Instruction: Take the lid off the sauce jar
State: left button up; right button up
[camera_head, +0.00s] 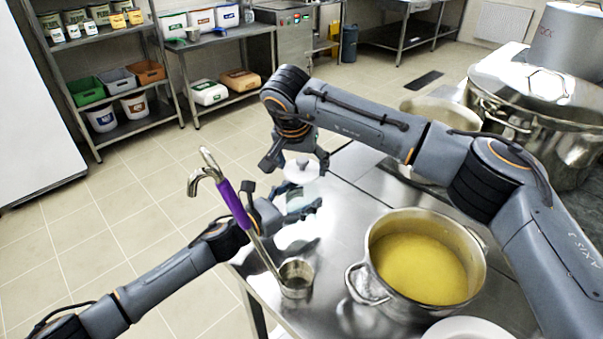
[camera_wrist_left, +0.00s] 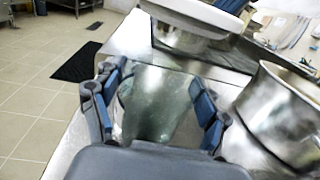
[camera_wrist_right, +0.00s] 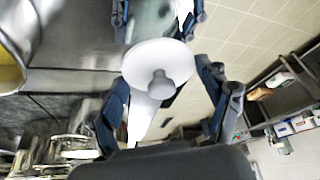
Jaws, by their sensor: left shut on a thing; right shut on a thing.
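The sauce jar is clear, faintly green glass (camera_wrist_left: 155,105), between the fingers of my left gripper (camera_wrist_left: 158,88). In the head view my left gripper (camera_head: 298,204) is shut on the jar near the table's edge. The lid is a pale round disc with a knob (camera_wrist_right: 160,70). My right gripper (camera_head: 297,166) is above the left one and shut on the lid (camera_head: 300,173). In the right wrist view part of the jar (camera_wrist_right: 150,26) shows past the lid's rim. I cannot tell whether the lid and the jar's mouth touch.
A metal cup (camera_head: 296,280) holding a ladle with a purple handle (camera_head: 233,203) stands close to the left arm. A pot of yellow soup (camera_head: 420,265) is to its right. A large steel stockpot (camera_head: 540,115) stands at the back right. The floor on the left is clear.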

pick_arm(q)
jog(key=o, duration=1.7)
jog(key=shift+o, duration=0.2)
jog(key=v, duration=1.2)
